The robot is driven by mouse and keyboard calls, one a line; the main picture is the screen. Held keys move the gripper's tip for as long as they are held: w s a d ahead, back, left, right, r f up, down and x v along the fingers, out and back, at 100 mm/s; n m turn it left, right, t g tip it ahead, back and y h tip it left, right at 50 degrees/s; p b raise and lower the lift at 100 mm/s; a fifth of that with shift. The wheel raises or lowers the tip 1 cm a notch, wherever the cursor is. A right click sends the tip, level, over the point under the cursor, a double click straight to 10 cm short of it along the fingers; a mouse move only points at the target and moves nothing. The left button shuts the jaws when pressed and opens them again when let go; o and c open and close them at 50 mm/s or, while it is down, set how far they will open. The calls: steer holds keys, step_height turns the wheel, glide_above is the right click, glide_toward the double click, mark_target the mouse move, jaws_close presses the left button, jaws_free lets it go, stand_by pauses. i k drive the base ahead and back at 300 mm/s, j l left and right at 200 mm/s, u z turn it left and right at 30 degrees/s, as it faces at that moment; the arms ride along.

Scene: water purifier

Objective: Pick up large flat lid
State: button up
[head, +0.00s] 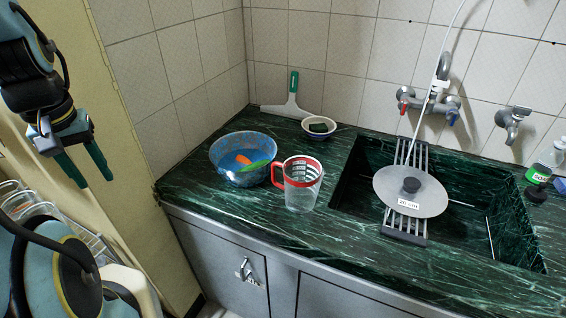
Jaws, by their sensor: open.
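The large flat lid (425,194) is a grey disc with a dark round knob (411,185) and a white label on it. It rests on a slatted metal rack (404,226) that spans the green marble sink. My gripper (88,172) hangs at the upper left with its two green fingers apart and nothing between them. It is far to the left of the lid, in front of the side wall and off the counter.
A blue bowl (229,172) with colourful items and a red-rimmed measuring jug (301,189) stand on the counter (300,232) left of the sink. A small bowl (319,128) and squeegee (290,101) are behind. Taps (430,105) and a hose rise behind the lid; bottles are at right.

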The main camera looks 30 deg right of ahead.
mark_target(409, 192)
steer(key=i+z, duration=0.1)
steer(key=z, duration=0.8)
steer(key=i+z, duration=0.15)
steer(key=z, duration=0.3)
